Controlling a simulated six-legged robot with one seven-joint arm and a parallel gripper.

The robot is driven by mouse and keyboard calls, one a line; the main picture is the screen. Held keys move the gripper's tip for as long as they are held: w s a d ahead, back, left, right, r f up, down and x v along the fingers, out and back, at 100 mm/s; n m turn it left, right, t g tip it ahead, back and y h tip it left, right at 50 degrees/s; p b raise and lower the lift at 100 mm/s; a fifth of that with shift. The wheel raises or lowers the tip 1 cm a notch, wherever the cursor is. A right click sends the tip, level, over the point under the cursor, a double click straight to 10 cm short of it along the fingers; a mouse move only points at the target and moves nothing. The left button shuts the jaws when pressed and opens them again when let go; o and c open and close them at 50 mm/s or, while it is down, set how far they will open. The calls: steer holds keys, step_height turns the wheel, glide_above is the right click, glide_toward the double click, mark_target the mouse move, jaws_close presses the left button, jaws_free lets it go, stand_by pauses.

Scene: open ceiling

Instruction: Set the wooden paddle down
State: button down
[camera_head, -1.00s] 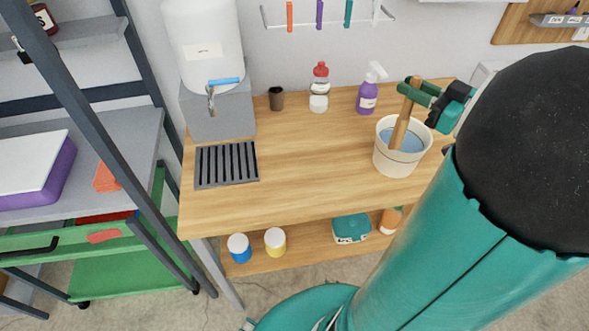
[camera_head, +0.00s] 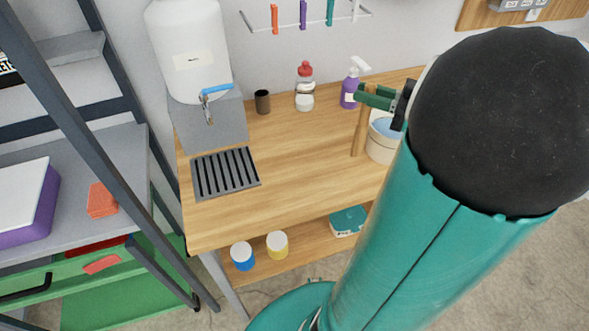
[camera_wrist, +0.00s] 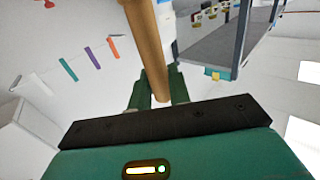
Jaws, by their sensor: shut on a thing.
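The wooden paddle (camera_head: 361,134) is a light brown stick held upright in my gripper (camera_head: 377,97), in the head view. Its lower end is beside the left of the white bucket (camera_head: 383,150), just over or at the wooden table (camera_head: 290,170); I cannot tell whether it touches. In the wrist view, the paddle (camera_wrist: 147,45) runs up from between the green fingers of my gripper (camera_wrist: 158,90), which are shut on it. The bucket holds blue liquid and is partly hidden behind my arm.
A slotted grey drain tray (camera_head: 226,173) lies at the table's left, below a white water tank (camera_head: 188,50) with a tap. A dark cup (camera_head: 262,102), a red-capped bottle (camera_head: 305,88) and a purple spray bottle (camera_head: 349,90) stand along the back. The middle of the table is clear.

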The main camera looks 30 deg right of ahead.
steer(key=shift+w+a+r, duration=0.1)
steer(key=shift+w+a, duration=0.05)
steer(key=shift+a, duration=0.6)
steer(key=shift+w+d, duration=0.1)
steer(key=shift+w, duration=0.05)
steer(key=w+a+f, duration=0.5)
steer(key=w+f, duration=0.7)
steer(key=f, duration=0.1)
steer(key=shift+w+a, duration=0.15)
steer(key=shift+f, duration=0.2)
steer(key=c, duration=1.3)
jaws_free()
